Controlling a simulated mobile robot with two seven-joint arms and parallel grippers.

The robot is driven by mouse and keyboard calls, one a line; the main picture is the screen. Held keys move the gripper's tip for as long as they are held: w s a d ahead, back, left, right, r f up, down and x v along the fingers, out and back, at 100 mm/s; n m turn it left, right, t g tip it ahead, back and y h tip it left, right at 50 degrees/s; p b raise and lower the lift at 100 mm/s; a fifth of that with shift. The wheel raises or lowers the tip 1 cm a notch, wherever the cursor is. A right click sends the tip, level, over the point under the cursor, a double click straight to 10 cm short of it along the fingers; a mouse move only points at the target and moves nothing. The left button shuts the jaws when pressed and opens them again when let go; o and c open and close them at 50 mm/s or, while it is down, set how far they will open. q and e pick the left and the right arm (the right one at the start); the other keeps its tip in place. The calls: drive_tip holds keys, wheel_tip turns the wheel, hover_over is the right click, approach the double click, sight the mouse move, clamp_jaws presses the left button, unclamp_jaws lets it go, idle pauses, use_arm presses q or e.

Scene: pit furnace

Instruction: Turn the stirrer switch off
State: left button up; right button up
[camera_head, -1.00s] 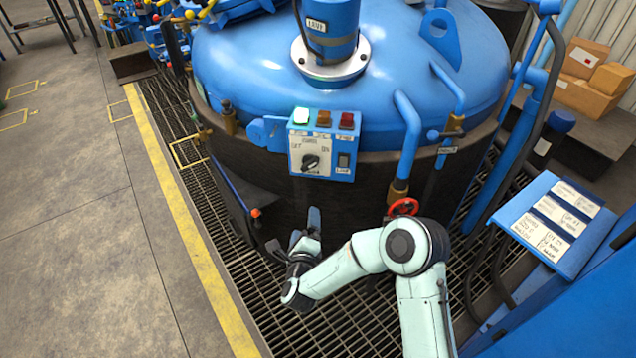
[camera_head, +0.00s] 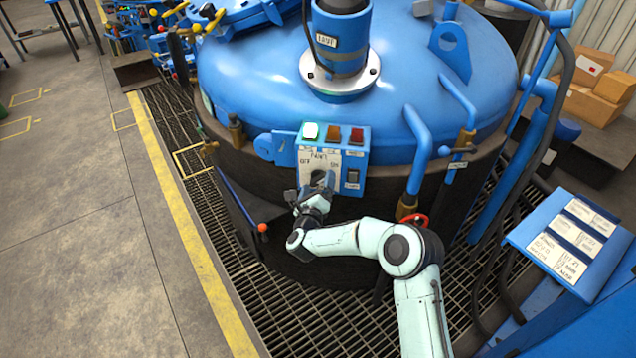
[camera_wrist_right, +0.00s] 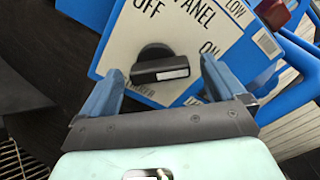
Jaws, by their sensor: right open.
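The rotary switch is a black knob (camera_wrist_right: 160,66) with a white stripe on a white plate (camera_wrist_right: 182,28) marked PANEL, OFF and ON. The stripe is on the knob's right half, towards ON. In the head view the plate (camera_head: 311,160) is on the front of a blue control box (camera_head: 357,158) on the tank, and the knob is partly hidden by my right gripper. My right gripper (camera_head: 316,188) is open in front of the plate. In the wrist view the fingers (camera_wrist_right: 162,78) stand left and right of the knob, apart from it. My left gripper is not in view.
A small black rocker (camera_head: 352,176) is right of the plate. A blue pipe (camera_head: 419,150) rises at right. Grating floor (camera_head: 330,330) lies below.

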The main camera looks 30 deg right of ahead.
drive_tip(key=shift+w+d, duration=0.25)
drive_tip(key=c, duration=1)
drive_tip(key=shift+c, duration=0.2)
